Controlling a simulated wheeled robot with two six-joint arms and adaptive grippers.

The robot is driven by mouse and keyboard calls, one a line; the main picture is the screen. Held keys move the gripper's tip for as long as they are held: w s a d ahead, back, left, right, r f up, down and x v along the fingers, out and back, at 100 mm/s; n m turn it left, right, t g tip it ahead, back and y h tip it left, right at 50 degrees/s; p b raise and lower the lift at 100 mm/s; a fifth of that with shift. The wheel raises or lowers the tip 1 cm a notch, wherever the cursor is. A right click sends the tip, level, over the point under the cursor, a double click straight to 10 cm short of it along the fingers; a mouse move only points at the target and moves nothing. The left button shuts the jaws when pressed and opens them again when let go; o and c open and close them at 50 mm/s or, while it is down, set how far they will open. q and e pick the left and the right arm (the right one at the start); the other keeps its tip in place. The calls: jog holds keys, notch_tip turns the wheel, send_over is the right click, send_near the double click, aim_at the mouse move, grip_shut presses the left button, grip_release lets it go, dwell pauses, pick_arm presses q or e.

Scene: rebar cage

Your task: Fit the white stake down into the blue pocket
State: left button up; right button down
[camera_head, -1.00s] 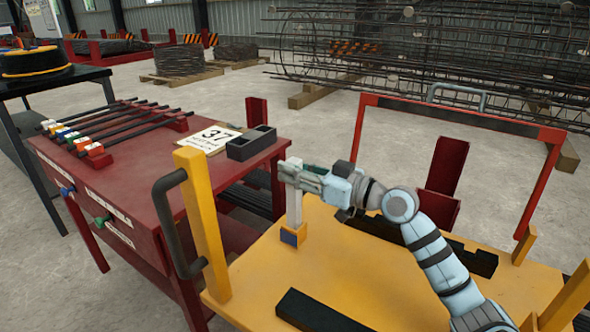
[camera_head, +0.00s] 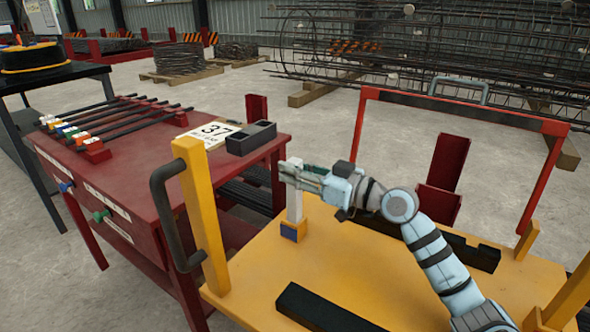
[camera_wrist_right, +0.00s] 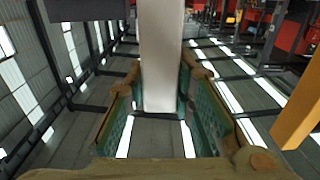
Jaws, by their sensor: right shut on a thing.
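The white stake (camera_head: 294,206) is upright in the head view, its upper part held in my right gripper (camera_head: 290,172). The gripper is shut on it. In the wrist view the stake (camera_wrist_right: 161,60) runs between the two green-padded fingers of the gripper (camera_wrist_right: 160,105). The blue pocket (camera_head: 289,232), with orange edges, stands on the yellow deck (camera_head: 335,262) directly below the gripper. The stake's lower end meets the pocket's top and looks partly inside; how deep is hidden. My left gripper is in neither current view.
A yellow post (camera_head: 202,215) with a dark handle stands left of the pocket. A dark bar (camera_head: 325,310) lies in front on the deck. A red table (camera_head: 150,165) with black rods and a dark box (camera_head: 250,138) is at left. A red frame (camera_head: 365,125) rises behind.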

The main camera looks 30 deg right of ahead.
jog(key=c, duration=1.4)
grip_release()
jog(key=shift+a+f, duration=0.1)
jog(key=shift+f, duration=0.05)
jog(key=shift+o, duration=0.5)
jog(key=shift+f, duration=0.1)
